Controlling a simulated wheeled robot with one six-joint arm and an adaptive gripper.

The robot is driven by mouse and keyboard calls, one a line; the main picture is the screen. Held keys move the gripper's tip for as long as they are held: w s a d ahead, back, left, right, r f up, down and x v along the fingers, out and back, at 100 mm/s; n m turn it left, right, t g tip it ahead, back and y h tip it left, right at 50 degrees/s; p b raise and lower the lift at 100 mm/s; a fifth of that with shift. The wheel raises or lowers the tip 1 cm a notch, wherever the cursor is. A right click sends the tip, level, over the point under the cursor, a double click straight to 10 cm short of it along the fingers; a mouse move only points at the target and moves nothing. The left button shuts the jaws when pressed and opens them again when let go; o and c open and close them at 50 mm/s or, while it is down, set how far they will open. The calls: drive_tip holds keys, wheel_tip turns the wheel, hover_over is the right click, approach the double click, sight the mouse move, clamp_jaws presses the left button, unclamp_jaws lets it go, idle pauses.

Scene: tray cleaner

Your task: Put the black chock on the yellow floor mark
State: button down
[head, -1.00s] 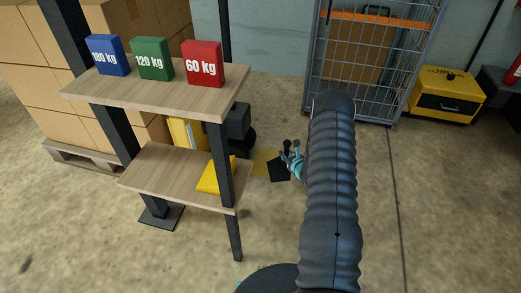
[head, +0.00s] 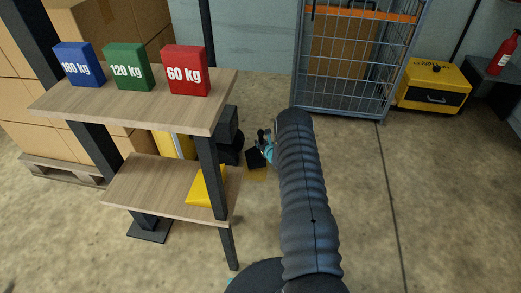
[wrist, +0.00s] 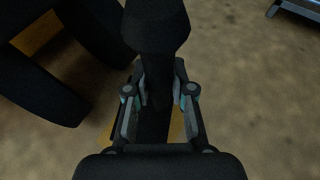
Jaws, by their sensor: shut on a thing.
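My gripper (head: 267,148) is at the far end of my arm, right of the shelf's lower level. It is shut on the black chock (head: 254,159), a small dark block in the head view. In the wrist view, my fingers (wrist: 160,105) close on a black part (wrist: 157,30) that widens at the top of the picture. The yellow floor mark (head: 257,175) shows just below the chock in the head view. In the wrist view, yellow (wrist: 177,127) shows beside and under the fingers. I cannot tell whether the chock touches the floor.
A wooden shelf (head: 130,100) with weight blocks stands at left, close to my arm. A black wheel-like thing (wrist: 45,85) is left of my gripper in the wrist view. A wire cage (head: 350,75) and a yellow box (head: 433,88) stand behind. The floor at right is clear.

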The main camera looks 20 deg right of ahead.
drive_tip(key=shift+w+a+f, duration=0.1)
drive_tip(key=shift+w+f, duration=0.1)
drive_tip(key=shift+w, duration=0.1)
drive_tip(key=shift+f, duration=1.8)
drive_tip(key=shift+f+b, duration=0.25)
drive_tip(key=shift+b, duration=0.1)
drive_tip(key=c, duration=1)
unclamp_jaws()
drive_tip(key=shift+s, duration=0.1)
drive_tip(key=shift+r, duration=0.1)
drive_tip(key=shift+r+p, duration=0.2)
drive_tip(key=shift+p, duration=0.2)
drive_tip(key=v, duration=1.2)
drive_tip(key=shift+p, duration=0.4)
drive_tip(key=shift+f, duration=0.1)
